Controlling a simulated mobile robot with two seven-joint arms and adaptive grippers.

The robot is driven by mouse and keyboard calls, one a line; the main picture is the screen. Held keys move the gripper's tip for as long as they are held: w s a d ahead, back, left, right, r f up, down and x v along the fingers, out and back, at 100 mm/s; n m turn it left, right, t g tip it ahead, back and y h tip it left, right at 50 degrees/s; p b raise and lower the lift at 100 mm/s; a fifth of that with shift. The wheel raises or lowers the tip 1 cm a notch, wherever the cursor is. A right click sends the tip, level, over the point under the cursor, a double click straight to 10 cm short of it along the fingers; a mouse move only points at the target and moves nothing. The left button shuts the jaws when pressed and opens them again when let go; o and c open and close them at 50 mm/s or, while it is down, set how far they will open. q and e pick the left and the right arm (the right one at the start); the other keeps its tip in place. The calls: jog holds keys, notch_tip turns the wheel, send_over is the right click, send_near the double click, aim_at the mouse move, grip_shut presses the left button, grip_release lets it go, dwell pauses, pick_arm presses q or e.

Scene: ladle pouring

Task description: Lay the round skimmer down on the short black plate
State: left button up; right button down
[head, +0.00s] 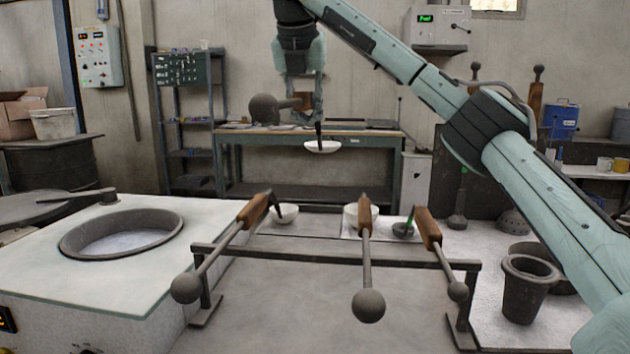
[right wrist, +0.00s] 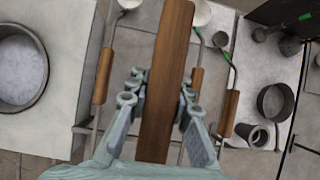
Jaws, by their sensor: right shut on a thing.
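My right gripper (head: 306,98) is high in front of the back wall, shut around the wooden handle of a long tool. The wooden handle (right wrist: 165,80) fills the middle of the right wrist view, between the fingers. The tool, which I take for the round skimmer (head: 322,147), has a grey ball end (head: 265,109) at the left and a shallow, round, pale head hanging below the gripper. Holes in it cannot be made out. A dark flat piece (head: 380,124) lies on the far workbench; whether it is the short black plate, I cannot tell. My left gripper is out of view.
A rack bar (head: 330,257) carries several wooden-handled ladles, ball ends toward me. A round pot opening (head: 120,232) is at left. A dark bucket (head: 528,287) stands at right. Two more tools hang behind my right arm, near a dark dome (head: 513,221). The pale counter at left is largely clear.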

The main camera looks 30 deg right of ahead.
pick_arm(q)
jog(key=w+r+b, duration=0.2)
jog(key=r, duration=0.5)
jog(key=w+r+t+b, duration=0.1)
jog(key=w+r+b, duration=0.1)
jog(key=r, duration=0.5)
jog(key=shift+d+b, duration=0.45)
jog(key=shift+b, duration=0.25)
pick_arm(e)
notch_tip(320, 180, down, 22)
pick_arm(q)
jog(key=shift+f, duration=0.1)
pick_arm(e)
jog(key=shift+f, duration=0.25)
jog(key=c, duration=1.4)
grip_release()
jog(key=shift+o, duration=0.6)
jog(key=shift+f, duration=0.15)
